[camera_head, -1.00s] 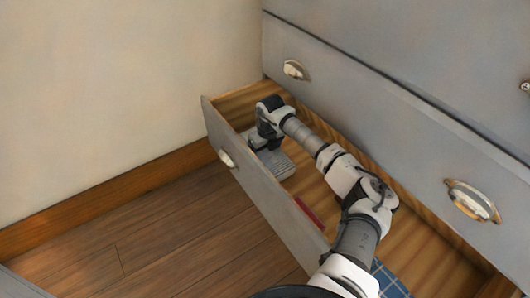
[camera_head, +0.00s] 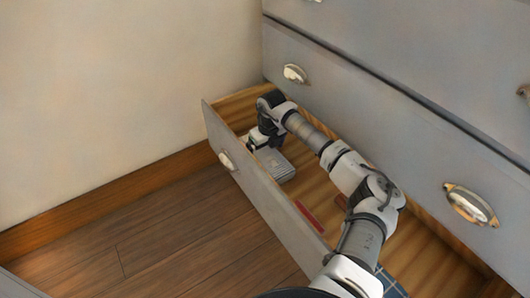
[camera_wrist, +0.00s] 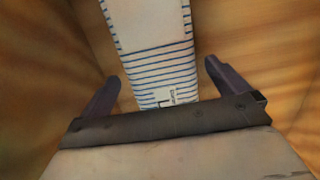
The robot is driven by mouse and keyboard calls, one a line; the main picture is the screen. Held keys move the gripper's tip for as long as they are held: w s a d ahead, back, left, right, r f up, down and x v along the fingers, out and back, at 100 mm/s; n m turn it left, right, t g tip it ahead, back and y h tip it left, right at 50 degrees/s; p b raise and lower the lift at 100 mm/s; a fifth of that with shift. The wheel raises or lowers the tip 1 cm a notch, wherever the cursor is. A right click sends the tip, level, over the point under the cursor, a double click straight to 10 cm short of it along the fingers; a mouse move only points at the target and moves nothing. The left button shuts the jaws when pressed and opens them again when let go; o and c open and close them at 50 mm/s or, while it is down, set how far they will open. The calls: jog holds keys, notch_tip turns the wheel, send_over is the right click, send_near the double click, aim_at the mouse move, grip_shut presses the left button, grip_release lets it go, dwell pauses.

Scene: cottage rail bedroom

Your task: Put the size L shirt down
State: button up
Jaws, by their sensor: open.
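The size L shirt (camera_wrist: 160,55) is a folded white item with blue stripes and a small label with an L at its near end. In the head view the shirt (camera_head: 276,165) looks pale grey and sits inside the open drawer, near its left end. My gripper (camera_wrist: 162,74) is open, with one dark finger on each side of the shirt and gaps between. In the head view my gripper (camera_head: 258,140) is low in the drawer, and my wrist hides part of it and of the shirt. I cannot tell whether the shirt lies flat on the drawer floor.
The open drawer (camera_head: 255,190) has a grey front panel and wooden floor. A red item (camera_head: 308,217) and a blue checked item (camera_head: 390,283) lie farther right, partly behind my arm. The grey dresser (camera_head: 400,130) rises behind. A wall (camera_head: 110,80) stands at the left.

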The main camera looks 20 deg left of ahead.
aim_at(268, 155)
notch_tip(268, 155, up, 9)
jog(key=d+p, duration=0.1)
jog(key=shift+s, duration=0.4)
jog(key=shift+f, duration=0.1)
